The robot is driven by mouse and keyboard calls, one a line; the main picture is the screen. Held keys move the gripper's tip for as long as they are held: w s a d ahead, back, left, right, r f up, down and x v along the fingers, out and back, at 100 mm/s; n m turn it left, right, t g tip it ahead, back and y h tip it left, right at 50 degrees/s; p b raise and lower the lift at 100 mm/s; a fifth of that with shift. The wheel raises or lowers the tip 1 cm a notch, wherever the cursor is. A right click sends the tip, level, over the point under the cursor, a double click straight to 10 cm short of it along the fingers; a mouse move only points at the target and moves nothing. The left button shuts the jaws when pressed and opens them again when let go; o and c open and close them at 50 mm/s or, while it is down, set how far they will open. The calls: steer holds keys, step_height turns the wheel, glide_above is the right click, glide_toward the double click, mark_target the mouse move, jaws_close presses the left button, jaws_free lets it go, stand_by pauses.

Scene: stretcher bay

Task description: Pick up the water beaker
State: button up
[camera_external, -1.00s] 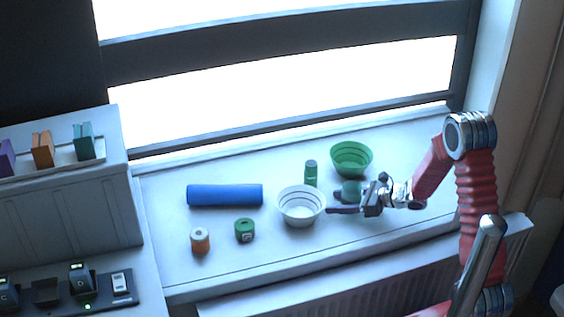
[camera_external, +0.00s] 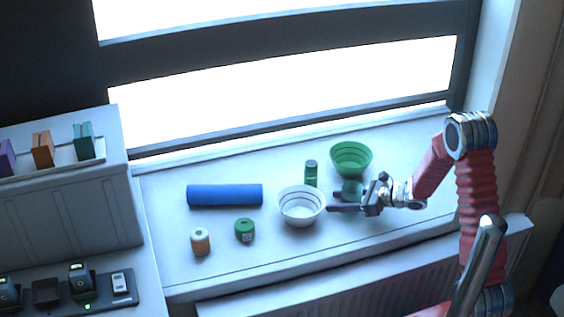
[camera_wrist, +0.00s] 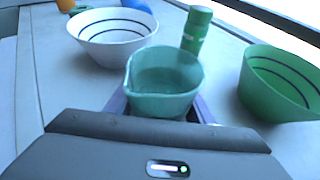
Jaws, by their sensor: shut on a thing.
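The water beaker (camera_wrist: 165,80) is a teal cup with a pouring lip, close in front of my gripper in the wrist view. It also shows in the external view (camera_external: 351,189), partly hidden behind my gripper. My gripper (camera_external: 340,207) is shut on the beaker, with the purple-grey fingers at either side of its lower part. The beaker looks upright. Whether its base touches the sill is hidden.
A white bowl (camera_external: 302,207) stands just left of my gripper, a green bottle (camera_external: 311,174) and green bowl (camera_external: 351,158) behind. The front right sill is clear.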

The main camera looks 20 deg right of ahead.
steer(key=shift+r, duration=0.15)
steer(key=shift+r, duration=4.7)
steer(key=shift+r, duration=0.1)
